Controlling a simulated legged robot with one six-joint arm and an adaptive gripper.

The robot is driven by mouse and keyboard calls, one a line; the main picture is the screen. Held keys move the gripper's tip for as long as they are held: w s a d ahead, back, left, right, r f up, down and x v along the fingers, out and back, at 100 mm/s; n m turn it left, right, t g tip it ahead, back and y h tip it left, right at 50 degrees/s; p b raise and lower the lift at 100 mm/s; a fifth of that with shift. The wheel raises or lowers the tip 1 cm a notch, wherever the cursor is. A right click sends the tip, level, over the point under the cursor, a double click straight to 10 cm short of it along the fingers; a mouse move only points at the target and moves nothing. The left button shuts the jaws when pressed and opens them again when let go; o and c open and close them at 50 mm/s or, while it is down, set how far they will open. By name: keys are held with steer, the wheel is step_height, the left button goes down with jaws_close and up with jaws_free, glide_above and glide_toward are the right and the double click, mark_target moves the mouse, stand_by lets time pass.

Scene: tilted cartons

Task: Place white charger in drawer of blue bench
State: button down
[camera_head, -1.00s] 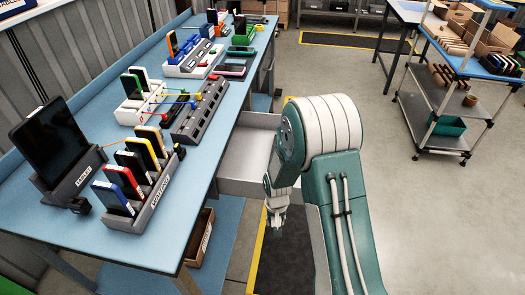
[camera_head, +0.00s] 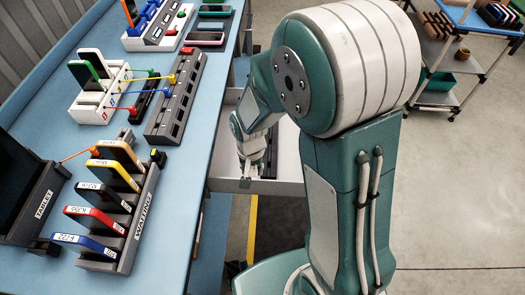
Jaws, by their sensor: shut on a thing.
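The blue bench (camera_head: 205,110) runs up the left of the head view. Its pale grey drawer (camera_head: 285,150) is pulled out on the right side, behind my arm. My gripper (camera_head: 250,168) points down over the drawer's near part, close to its near wall. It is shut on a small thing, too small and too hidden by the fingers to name. I cannot tell whether the fingertips are inside the drawer or just in front of it. No loose white charger can be made out. A white charging rack (camera_head: 97,105) with phones stands on the bench.
A grey rack (camera_head: 125,240) with several phones and a tablet stand (camera_head: 30,215) fill the near benchtop. Another grey rack (camera_head: 175,100) stands near the bench's right edge, with a second white rack beyond. A shelf cart (camera_head: 445,60) stands far right. The floor between is clear.

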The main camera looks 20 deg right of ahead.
steer(key=w+d+f, duration=0.3)
steer(key=w+d, duration=0.1)
steer(key=w, duration=0.1)
glide_above(269, 168)
steer(key=f, duration=0.4)
steer(key=shift+s+a+f, duration=0.25)
steer(key=shift+s, duration=0.05)
steer(key=shift+w+f, duration=0.3)
steer(key=shift+f, duration=0.1)
steer(key=shift+w+d+f, duration=0.1)
steer(key=shift+d+f, duration=0.05)
steer(key=shift+f, duration=0.7)
steer(key=shift+d+f, duration=0.15)
steer(key=shift+f, duration=0.7)
steer(key=shift+f, duration=0.1)
steer(key=shift+c, duration=1.5)
jaws_free()
steer(key=shift+a, duration=0.1)
